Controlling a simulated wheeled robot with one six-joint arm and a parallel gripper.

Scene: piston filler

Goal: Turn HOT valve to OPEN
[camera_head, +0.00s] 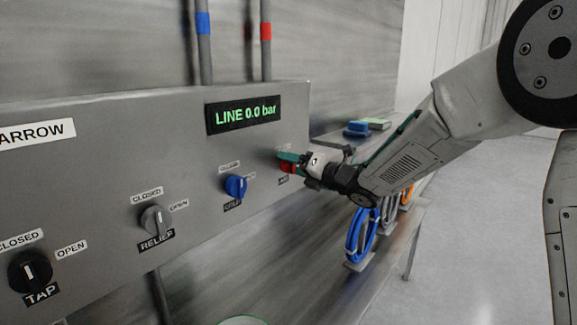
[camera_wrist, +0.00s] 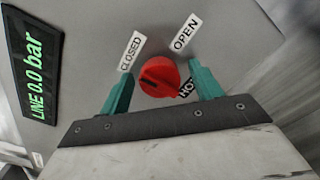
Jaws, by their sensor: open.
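The HOT valve is a red round knob (camera_wrist: 159,77) with a dark slot mark, on the grey panel (camera_wrist: 90,75). In the wrist view the CLOSED label (camera_wrist: 131,51) is at its upper left, the OPEN label (camera_wrist: 186,32) at its upper right, and the HOT label (camera_wrist: 187,88) is partly hidden by a finger. The slot mark slants toward neither label clearly. My gripper (camera_wrist: 162,85) is open, its green fingers on either side of the knob; I cannot tell whether they touch it. In the head view my gripper (camera_head: 287,162) partly hides the red knob (camera_head: 286,168).
The panel also has a blue knob (camera_head: 236,186), a grey RELIEF knob (camera_head: 156,220) and a black TAP knob (camera_head: 30,271). A display (camera_head: 243,114) reads LINE 0.0 bar. Coiled hoses (camera_head: 362,236) hang below right. A blue item (camera_head: 357,129) lies on a ledge behind.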

